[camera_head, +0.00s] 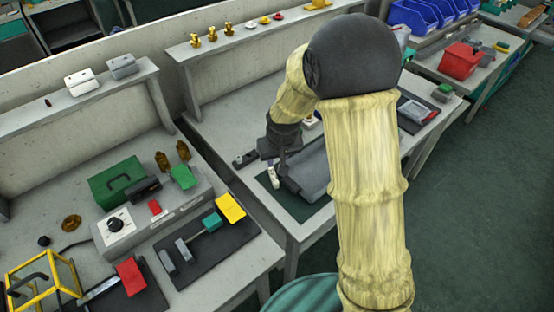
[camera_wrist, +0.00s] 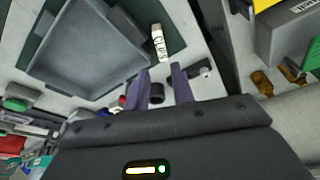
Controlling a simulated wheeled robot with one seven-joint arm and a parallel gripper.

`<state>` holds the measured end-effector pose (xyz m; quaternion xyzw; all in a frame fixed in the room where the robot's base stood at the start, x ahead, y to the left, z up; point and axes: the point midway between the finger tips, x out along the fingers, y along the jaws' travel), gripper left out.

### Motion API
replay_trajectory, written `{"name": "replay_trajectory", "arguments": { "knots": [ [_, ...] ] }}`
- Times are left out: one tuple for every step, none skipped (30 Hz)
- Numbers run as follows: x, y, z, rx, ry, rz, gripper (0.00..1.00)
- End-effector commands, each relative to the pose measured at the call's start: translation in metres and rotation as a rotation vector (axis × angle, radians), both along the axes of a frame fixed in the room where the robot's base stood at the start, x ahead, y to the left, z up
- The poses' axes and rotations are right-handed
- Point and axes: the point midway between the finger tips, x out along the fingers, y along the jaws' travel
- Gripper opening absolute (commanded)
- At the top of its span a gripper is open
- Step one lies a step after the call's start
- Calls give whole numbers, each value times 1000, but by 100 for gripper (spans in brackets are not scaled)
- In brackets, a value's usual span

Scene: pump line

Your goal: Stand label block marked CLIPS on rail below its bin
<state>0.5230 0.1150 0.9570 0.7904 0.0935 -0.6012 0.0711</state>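A small white block (camera_wrist: 159,42) with dark lettering that looks like CLIPS lies near a grey tray (camera_wrist: 82,50) in the wrist view. In the head view the white block (camera_head: 273,177) is at the left of the grey tray (camera_head: 312,172), on the middle bench. My gripper (camera_wrist: 161,76) is open, its two dark fingers apart and pointing toward the block, with nothing held between them. In the head view my arm covers part of the tray and bench. I cannot make out the rail or the bin for CLIPS.
A dark green mat (camera_wrist: 177,41) lies under the block. Small dark parts (camera_head: 245,159) lie left of my gripper. Blue bins (camera_head: 413,16) and a red bin (camera_head: 460,60) stand at the far right. The left bench holds a green case (camera_head: 117,184) and a yellow frame (camera_head: 40,280).

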Motion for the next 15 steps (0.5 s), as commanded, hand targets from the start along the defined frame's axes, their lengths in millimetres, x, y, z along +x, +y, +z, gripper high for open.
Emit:
{"name": "replay_trajectory", "arguments": {
  "knots": [
    [0,0,0,0,0,0,25],
    [0,0,0,0,0,0,25],
    [0,0,0,0,0,0,25],
    [0,0,0,0,0,0,25],
    [0,0,0,0,0,0,25],
    [0,0,0,0,0,0,25],
    [0,0,0,0,0,0,25],
    [0,0,0,0,-1,0,25],
    [-1,-1,1,1,0,-2,25],
    [-2,-2,2,0,0,-4,25],
    [-4,-5,4,0,-1,-7,25],
    [-7,-9,7,0,-1,-15,25],
    [-12,-14,10,0,1,-22,25],
    [-17,-19,14,0,1,-30,25],
    [-26,-28,20,-1,3,-45,25]
  ]
}}
